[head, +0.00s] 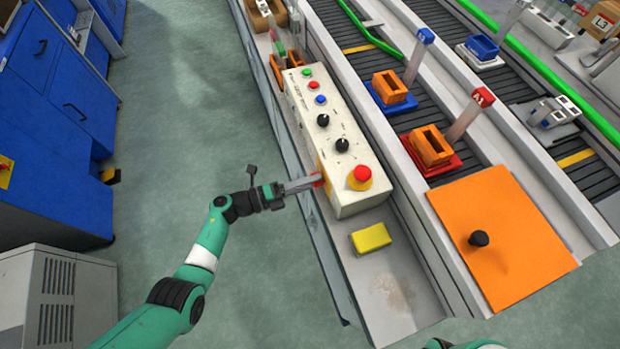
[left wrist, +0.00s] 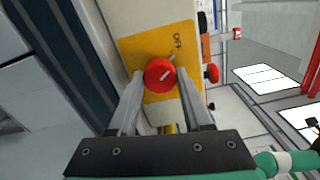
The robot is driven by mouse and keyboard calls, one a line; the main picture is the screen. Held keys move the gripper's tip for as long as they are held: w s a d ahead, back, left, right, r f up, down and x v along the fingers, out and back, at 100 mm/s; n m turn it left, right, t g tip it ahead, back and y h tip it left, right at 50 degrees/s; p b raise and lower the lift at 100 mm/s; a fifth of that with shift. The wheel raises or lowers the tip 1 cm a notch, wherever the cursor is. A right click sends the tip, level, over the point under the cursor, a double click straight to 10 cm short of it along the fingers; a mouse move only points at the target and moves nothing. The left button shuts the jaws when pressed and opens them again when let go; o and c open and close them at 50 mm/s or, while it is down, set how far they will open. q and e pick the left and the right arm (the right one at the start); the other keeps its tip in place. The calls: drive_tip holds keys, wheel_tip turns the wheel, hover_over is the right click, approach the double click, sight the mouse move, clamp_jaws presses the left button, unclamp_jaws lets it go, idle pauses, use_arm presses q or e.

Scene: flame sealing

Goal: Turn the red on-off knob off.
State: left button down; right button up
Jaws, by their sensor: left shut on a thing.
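A white line on the knob runs diagonally in the left wrist view. My left gripper (head: 318,181) reaches the knob from the left in the head view, with its fingers shut on the knob from both sides. In the head view the fingers hide most of the knob. Only a small part of my right arm shows at the bottom edge of the head view, and its gripper is out of view.
A red mushroom button (head: 361,174) sits on top of the box, near the gripped end. A yellow block (head: 371,239) lies on the ledge below. An orange panel with a black handle (head: 502,238) is at the right.

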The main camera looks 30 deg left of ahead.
use_arm(q)
drive_tip(key=shift+n, duration=0.9)
drive_tip(key=shift+c, duration=1.7)
unclamp_jaws()
drive_tip(key=shift+p, duration=0.3)
drive_tip(key=p+v, duration=0.2)
drive_tip(key=v, duration=0.9)
drive_tip(key=shift+s+a+p, duration=0.2)
drive_tip(key=shift+s+p, duration=0.05)
drive_tip(key=shift+p, duration=0.1)
